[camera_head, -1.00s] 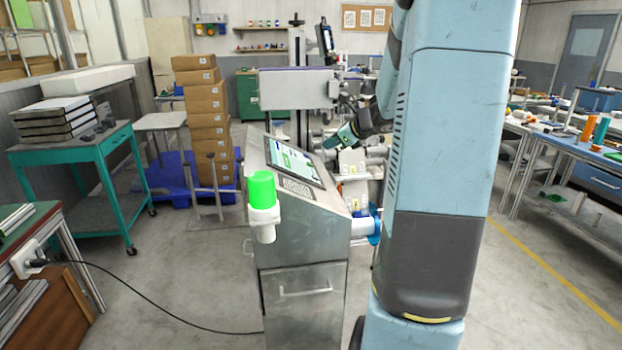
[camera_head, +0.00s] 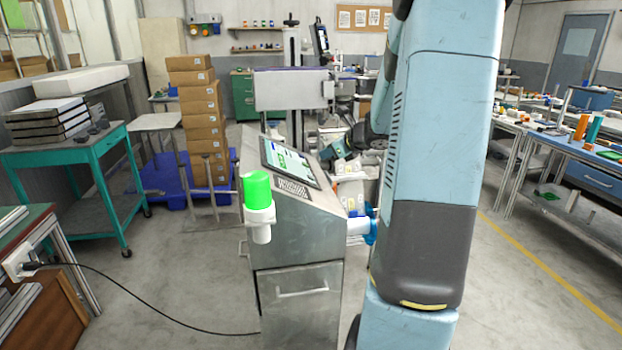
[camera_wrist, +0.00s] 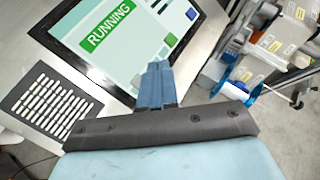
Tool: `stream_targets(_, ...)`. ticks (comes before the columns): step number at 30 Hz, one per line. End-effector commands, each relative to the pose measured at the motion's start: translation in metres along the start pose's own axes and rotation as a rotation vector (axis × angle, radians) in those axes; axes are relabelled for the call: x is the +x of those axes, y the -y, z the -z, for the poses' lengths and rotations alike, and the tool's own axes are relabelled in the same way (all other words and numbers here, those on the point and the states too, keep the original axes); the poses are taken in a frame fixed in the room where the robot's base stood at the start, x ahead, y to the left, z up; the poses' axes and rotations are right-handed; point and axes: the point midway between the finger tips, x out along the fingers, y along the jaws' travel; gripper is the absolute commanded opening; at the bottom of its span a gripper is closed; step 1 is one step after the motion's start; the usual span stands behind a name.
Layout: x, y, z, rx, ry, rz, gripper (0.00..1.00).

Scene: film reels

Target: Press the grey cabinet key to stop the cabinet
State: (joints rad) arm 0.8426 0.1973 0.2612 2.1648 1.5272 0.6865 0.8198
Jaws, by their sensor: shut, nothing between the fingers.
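The metal cabinet (camera_head: 300,235) stands in the middle of the head view with a tilted screen (camera_head: 290,160) on top. In the wrist view the screen (camera_wrist: 115,40) shows a green RUNNING label. In the head view the gripper is hard to make out beside my arm.
A lit green lamp (camera_head: 257,188) stands at the cabinet's left front. A slotted panel (camera_wrist: 50,102) lies below the screen. A black cable (camera_head: 130,305) crosses the floor at left, near a teal cart (camera_head: 75,155).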

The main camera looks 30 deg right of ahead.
Motion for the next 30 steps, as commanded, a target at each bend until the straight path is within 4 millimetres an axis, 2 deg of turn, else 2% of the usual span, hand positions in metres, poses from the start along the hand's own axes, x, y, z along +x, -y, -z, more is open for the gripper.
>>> stream_targets(13,0.032,-0.023,0.023,0.001,0.000,-0.002,0.00)
stream_targets(30,0.036,-0.026,0.026,-0.001,0.000,0.000,0.00)
